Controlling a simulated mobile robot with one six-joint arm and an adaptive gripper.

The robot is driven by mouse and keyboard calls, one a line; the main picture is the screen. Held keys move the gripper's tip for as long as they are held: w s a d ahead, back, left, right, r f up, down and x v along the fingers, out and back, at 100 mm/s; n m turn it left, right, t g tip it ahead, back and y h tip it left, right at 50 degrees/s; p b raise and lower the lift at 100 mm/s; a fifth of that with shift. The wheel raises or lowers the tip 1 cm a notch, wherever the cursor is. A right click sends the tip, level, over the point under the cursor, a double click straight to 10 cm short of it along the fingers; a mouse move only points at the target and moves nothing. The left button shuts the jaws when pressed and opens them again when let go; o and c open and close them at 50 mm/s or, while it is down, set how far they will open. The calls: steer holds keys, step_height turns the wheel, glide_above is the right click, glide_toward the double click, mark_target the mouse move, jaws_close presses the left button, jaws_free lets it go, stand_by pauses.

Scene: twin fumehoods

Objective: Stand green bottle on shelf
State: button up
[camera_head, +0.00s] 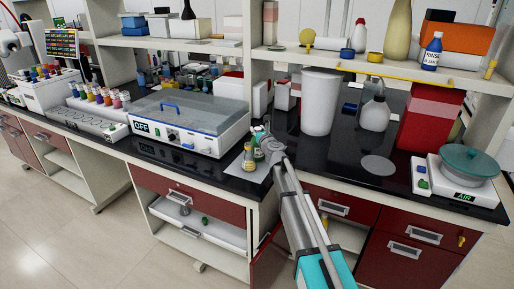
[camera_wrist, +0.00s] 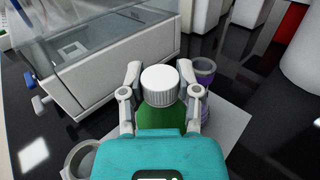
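The green bottle (camera_wrist: 160,117) has a white ribbed cap (camera_wrist: 160,85) and stands between the two fingers of my gripper (camera_wrist: 163,88) in the wrist view. The fingers flank it closely on both sides; whether they press on it is not clear. In the head view the green bottle (camera_head: 259,153) is small, at the bench's front edge by my gripper (camera_head: 262,135), partly hidden. The shelf runs above the bench in two parts, a right shelf (camera_head: 400,68) and a left shelf (camera_head: 165,43).
A yellow bottle (camera_head: 249,158) stands beside the green one over a pale sheet (camera_head: 240,172). A boxy device marked OFF (camera_head: 185,125) is to the left, a white cylinder (camera_head: 320,100) to the right. The right shelf holds a RINSE bottle (camera_head: 431,52) and several other containers.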

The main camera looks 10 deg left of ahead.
jaws_close()
steer(key=shift+r, duration=0.15)
step_height(320, 180, up, 2)
steer(key=p, duration=0.2)
steer(key=shift+r+p, duration=0.1)
steer(key=shift+p, duration=0.2)
steer(key=s+d+r+p, duration=0.8)
steer(key=s+r+p, duration=0.2)
steer(key=s, duration=0.1)
steer(key=shift+s+r, duration=0.25)
steer(key=shift+s, duration=0.05)
stand_by(0.3)
